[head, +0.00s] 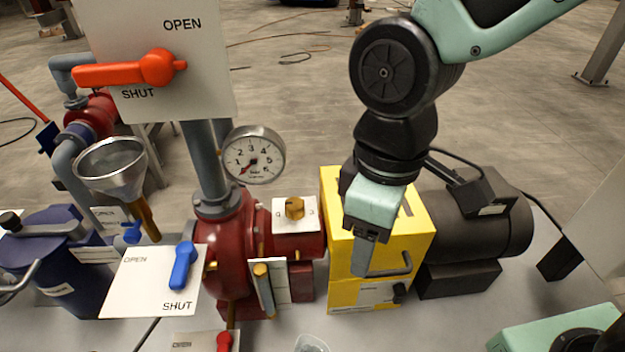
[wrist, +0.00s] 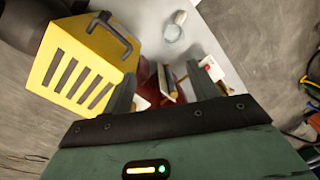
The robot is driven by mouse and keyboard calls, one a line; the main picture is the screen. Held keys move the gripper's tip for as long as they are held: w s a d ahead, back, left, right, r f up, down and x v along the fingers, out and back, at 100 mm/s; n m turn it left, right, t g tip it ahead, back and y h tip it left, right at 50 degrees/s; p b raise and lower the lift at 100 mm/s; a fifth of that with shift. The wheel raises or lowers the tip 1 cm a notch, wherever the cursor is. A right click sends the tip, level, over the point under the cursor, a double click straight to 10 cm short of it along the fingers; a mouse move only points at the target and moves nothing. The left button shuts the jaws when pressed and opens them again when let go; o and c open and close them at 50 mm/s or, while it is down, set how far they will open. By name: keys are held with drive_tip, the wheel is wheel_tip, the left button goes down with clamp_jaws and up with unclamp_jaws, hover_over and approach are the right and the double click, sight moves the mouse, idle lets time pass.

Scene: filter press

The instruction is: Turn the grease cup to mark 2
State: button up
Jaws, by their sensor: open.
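The grease cup (head: 295,208) is a small brass knob on a white plate (head: 283,220) with faint marks. It sits on top of the red pump housing (head: 236,252) in the head view. I cannot read which mark it points to. My gripper (head: 362,262) points down in front of the yellow box, to the right of the grease cup and apart from it. In the wrist view, my gripper (wrist: 160,74) has its two fingers wide apart with nothing held. Parts of the red pump and small brass pieces show beyond the fingers, partly hidden; I cannot tell which is the cup.
The yellow box (head: 420,226) with a black handle stands just right of the pump, close to my gripper. A pressure gauge (head: 253,155) and a grey pipe rise behind the cup. A blue lever (head: 183,265) and a red lever (head: 140,70) stand to the left.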

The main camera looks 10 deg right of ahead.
drive_tip(key=w+a+n+g+y+b, duration=0.1)
drive_tip(key=w+a+n, duration=0.2)
drive_tip(key=w+n, duration=0.3)
drive_tip(key=w+a+n+g, duration=0.1)
drive_tip(key=w+a+n, duration=0.15)
drive_tip(key=w, duration=0.65)
drive_tip(key=n+y+b, duration=0.1)
drive_tip(key=n+y, duration=0.1)
drive_tip(key=n, duration=0.5)
approach(295, 203)
drive_tip(key=shift+g, duration=0.3)
drive_tip(key=x, duration=0.3)
drive_tip(key=p+x, duration=0.1)
drive_tip(key=x, duration=0.4)
drive_tip(key=shift+w+a+f, duration=0.1)
drive_tip(key=shift+w+f, duration=0.1)
drive_tip(key=shift+f, duration=0.3)
drive_tip(key=c, duration=1)
